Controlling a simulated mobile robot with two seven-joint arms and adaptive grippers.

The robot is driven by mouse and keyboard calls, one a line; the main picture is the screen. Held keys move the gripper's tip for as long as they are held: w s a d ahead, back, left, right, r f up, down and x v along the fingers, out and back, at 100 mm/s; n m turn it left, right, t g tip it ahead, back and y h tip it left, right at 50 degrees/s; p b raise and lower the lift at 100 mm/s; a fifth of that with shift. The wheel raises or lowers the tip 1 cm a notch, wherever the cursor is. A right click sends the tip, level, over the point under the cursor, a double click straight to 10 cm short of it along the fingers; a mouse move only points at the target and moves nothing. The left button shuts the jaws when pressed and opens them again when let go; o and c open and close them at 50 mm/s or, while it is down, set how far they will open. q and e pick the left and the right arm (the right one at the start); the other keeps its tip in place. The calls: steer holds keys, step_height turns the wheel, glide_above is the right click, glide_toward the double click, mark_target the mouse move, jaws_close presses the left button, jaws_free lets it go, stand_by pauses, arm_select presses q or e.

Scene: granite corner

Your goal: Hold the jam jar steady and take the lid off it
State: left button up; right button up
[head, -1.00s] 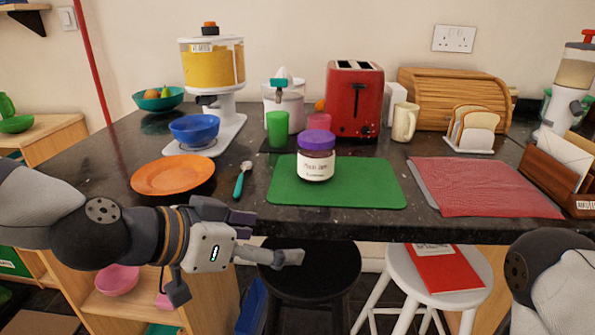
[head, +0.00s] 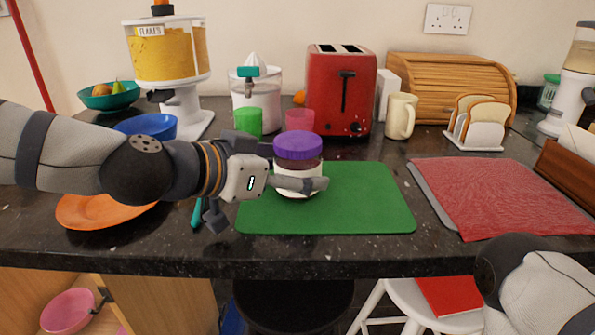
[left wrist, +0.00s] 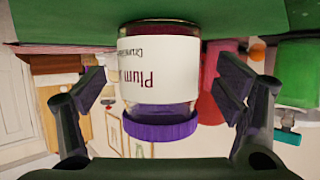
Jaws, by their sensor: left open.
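The jam jar (head: 297,183) stands upright on the green mat (head: 370,205), with its purple lid (head: 298,145) on. In the left wrist view the jar (left wrist: 160,75) appears upside down, with its "Plum" label facing the camera and its lid (left wrist: 160,132) toward the bottom. My left gripper (head: 298,172) is open at the jar, with one finger across the jar's near side in the head view. In the left wrist view its fingers (left wrist: 163,85) stand on either side of the jar with gaps. My right gripper is out of view; only part of my right arm shows at lower right.
A red toaster (head: 341,90), a pink cup (head: 300,119) and a green cup (head: 248,122) stand behind the jar. An orange plate (head: 95,212) lies under my left arm. A red cloth (head: 500,195) lies right of the mat. The counter's front edge is close.

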mark_target(288, 144)
arm_select(q)
steer(key=shift+x, duration=1)
steer(key=shift+r, duration=0.1)
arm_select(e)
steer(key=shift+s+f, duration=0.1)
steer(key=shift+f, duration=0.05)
arm_select(q)
steer(key=c, duration=1.7)
steer(key=shift+r, duration=0.3)
step_height(288, 144, up, 3)
steer(key=shift+r+p, duration=0.25)
steer(key=shift+p, duration=0.25)
steer(key=s+d+r+p, duration=0.1)
steer(key=s+r, duration=0.3)
steer(key=s, duration=0.3)
steer(key=s+d+r+p, duration=0.1)
steer(key=s+r+p, duration=0.1)
steer(key=s+r, duration=0.3)
steer(key=shift+s, duration=0.95)
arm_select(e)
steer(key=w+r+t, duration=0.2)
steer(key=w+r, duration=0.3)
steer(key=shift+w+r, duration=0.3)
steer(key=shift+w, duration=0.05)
arm_select(q)
steer(key=shift+d, duration=0.1)
